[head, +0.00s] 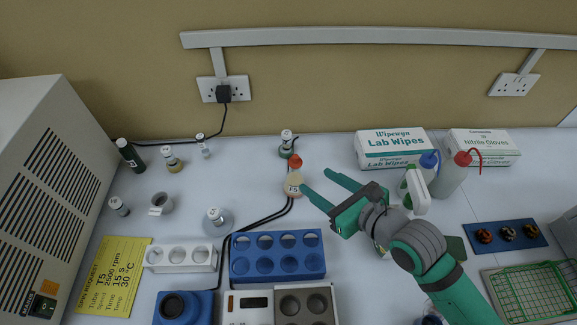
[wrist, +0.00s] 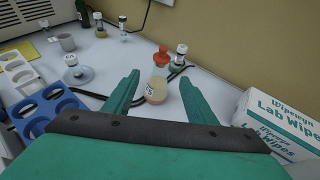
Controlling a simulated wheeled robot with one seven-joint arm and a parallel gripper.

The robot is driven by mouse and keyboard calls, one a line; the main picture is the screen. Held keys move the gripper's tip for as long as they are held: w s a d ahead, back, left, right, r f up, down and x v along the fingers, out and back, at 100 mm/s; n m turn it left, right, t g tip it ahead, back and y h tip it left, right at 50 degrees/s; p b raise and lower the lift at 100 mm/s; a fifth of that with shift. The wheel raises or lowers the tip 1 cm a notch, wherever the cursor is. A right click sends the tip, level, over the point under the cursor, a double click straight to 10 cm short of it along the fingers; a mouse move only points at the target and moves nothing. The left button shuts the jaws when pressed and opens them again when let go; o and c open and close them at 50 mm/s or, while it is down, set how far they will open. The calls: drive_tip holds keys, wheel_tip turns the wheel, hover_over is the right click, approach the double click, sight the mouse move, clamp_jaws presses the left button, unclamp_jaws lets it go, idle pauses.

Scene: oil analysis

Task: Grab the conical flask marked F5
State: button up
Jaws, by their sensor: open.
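Nothing is held.
A blue rack (head: 277,264) is in front. A Lab Wipes box (head: 392,160) and wash bottles (head: 414,190) are to the right.

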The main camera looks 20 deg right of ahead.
sight(300, 168)
drive_tip(key=x, duration=0.6)
drive_tip(key=shift+w, duration=0.5)
drive_tip(key=x, duration=0.4)
drive_tip(key=shift+w+a, duration=0.1)
drive_tip(key=shift+a, duration=0.1)
drive_tip(key=shift+d, duration=0.1)
clamp_jaws()
